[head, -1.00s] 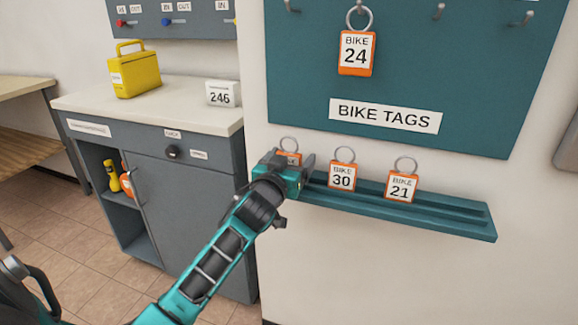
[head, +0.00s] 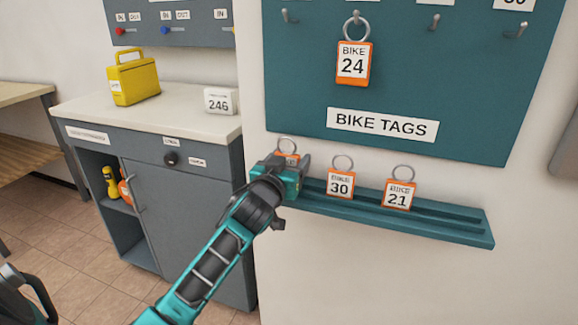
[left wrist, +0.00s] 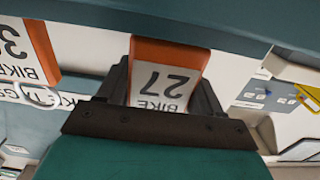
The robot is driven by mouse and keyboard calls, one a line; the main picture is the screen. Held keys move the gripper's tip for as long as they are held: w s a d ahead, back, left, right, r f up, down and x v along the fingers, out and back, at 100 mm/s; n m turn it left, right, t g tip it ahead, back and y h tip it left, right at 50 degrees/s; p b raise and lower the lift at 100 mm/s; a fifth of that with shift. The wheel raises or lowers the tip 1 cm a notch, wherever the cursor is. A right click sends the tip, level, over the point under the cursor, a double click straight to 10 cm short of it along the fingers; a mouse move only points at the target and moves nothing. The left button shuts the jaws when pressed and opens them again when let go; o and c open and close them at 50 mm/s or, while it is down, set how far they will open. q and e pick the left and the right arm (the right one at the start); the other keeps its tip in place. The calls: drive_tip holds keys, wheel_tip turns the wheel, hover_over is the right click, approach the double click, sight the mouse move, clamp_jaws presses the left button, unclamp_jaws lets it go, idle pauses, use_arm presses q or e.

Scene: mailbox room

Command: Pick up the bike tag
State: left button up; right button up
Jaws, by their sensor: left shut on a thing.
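My left gripper (head: 284,170) is at the left end of the teal ledge, shut on an orange and white bike tag (head: 287,158). In the left wrist view this tag (left wrist: 166,82) reads 27, upside down, between the two dark fingers. In the head view the gripper hides most of the tag; its metal ring and top edge show. Bike tag 30 (head: 340,185) and bike tag 21 (head: 399,194) stand on the ledge to the right. Bike tag 24 (head: 353,63) hangs from a hook on the board. My right gripper is not recognisable in view.
The teal ledge (head: 450,227) runs along the wall under the bike tags board (head: 480,100), which has several hooks. To the left, a grey cabinet (head: 195,215) bears a yellow box (head: 134,80) and a white block marked 246 (head: 220,101).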

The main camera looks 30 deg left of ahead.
use_arm(q)
wheel_tip(320, 180, up, 2)
drive_tip(key=shift+r, duration=0.1)
drive_tip(key=p+v, duration=0.1)
drive_tip(key=v, duration=1.7)
drive_tip(key=shift+f, duration=0.25)
use_arm(e)
drive_tip(key=shift+s+d+r, duration=0.1)
drive_tip(key=shift+d+r, duration=0.05)
drive_tip(key=shift+r, duration=0.35)
